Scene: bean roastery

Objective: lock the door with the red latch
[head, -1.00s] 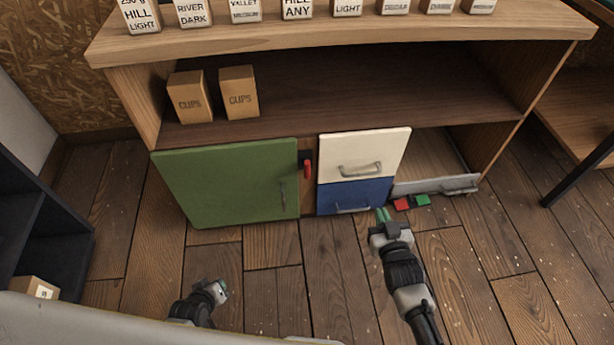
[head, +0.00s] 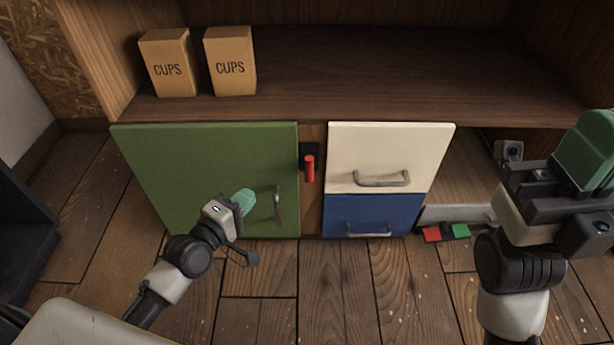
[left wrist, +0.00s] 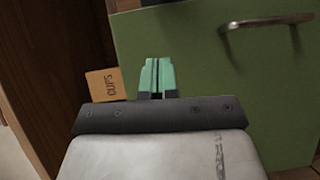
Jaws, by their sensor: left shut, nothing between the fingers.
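The red latch (head: 309,168) hangs straight down on a black plate on the wooden strip between the green door (head: 190,165) and the drawers. The green door looks closed or nearly so; its metal handle (head: 279,206) is near its right edge. My left gripper (head: 246,199) is shut and empty in front of the door, left of the handle and below and left of the latch. In the left wrist view its green fingertips (left wrist: 157,77) are together, with the door (left wrist: 205,75) behind. My right gripper (head: 588,152) is raised at the right; its finger gap is not clear.
A white drawer (head: 385,145) sits above a blue drawer (head: 350,212). To their right is an open bay with a grey front piece (head: 465,212). Red (head: 432,234) and green (head: 461,231) blocks lie there. Cups boxes (head: 168,65) stand on the shelf.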

